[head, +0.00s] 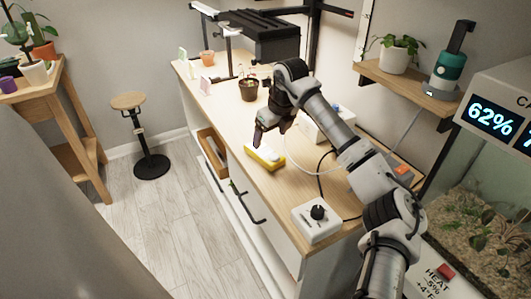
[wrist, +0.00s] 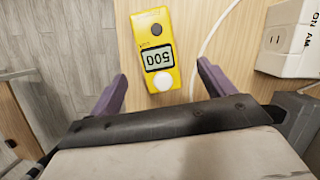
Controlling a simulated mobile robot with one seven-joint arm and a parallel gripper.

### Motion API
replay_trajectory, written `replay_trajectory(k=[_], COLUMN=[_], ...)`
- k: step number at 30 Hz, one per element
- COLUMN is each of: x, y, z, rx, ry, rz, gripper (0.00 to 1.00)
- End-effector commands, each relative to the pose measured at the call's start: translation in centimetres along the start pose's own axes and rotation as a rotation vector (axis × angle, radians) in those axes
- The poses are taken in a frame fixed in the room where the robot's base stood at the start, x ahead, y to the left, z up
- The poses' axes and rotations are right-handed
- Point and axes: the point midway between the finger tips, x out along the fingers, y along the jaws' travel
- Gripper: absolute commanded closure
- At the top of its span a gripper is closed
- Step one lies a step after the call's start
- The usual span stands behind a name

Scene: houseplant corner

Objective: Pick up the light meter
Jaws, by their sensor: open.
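The light meter is a yellow box (wrist: 152,28) with a grey display reading 500, a dark round knob and a white dome. It lies flat on the wooden counter near the front edge, and it also shows in the head view (head: 258,161). My gripper (wrist: 160,85) is open, with its two purple-grey fingertips apart. In the wrist view the meter's white-dome end is between the fingertips and the rest extends beyond them. In the head view my gripper (head: 264,136) hangs above the meter. I cannot tell the exact height between them.
A white cable runs right of the meter. A white box (wrist: 288,40) stands further right. A white dial box (head: 317,219) sits at the near counter end. An open drawer (head: 213,152) sticks out at the counter's front.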

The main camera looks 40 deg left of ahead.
Motion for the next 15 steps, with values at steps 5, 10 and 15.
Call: replay_trajectory(k=[5, 10, 15], x=[1.6, 3.0, 5.5], y=[0.0, 0.3, 0.6], z=[0.0, 0.1, 0.2], rx=[0.000, 0.000, 0.000], ry=[0.000, 0.001, 0.001], rz=[0.000, 0.003, 0.003], gripper=[0.18, 0.18, 0.18])
